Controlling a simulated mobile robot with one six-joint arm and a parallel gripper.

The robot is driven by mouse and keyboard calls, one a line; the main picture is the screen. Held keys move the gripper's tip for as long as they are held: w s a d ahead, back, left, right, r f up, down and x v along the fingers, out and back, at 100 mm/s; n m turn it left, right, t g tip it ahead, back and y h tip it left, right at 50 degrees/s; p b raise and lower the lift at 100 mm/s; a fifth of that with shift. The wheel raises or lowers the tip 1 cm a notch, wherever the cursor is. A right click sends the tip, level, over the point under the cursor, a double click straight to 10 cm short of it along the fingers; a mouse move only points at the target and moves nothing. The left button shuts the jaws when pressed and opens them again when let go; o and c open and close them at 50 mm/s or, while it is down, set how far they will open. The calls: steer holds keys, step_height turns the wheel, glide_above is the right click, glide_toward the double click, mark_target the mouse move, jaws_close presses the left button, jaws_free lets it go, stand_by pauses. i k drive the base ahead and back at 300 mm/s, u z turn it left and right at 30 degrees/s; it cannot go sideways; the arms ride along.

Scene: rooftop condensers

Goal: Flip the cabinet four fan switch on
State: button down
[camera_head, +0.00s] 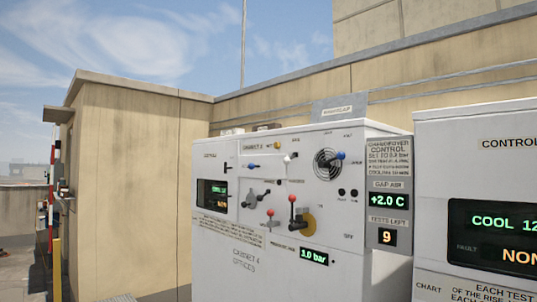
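Cabinet four (225,275) is a white cabinet in the middle, seen at an angle. A label low on its front appears to read "CABINET 4". Its face carries several small levers: one with a blue tip (251,166), one with a white tip (289,158), one with a red tip (270,213), and a larger red-tipped one (291,199) before a yellow disc (308,224). A round fan grille (325,168) at upper right has a blue-tipped lever (340,156) at its edge. The labels are too small to tell which is the fan switch. My gripper is not in view.
A grey panel (389,150) beside the cabinet shows "+2.0 C". Another white cabinet (460,140) with a dark display (497,236) stands close on the right. A beige wall (145,190) rises behind. Open rooftop and a red-and-white pole (52,185) lie at left.

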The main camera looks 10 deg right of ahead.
mark_target(286, 160)
steer(key=u, duration=0.25)
steer(key=i, duration=1.3)
steer(key=z, duration=0.5)
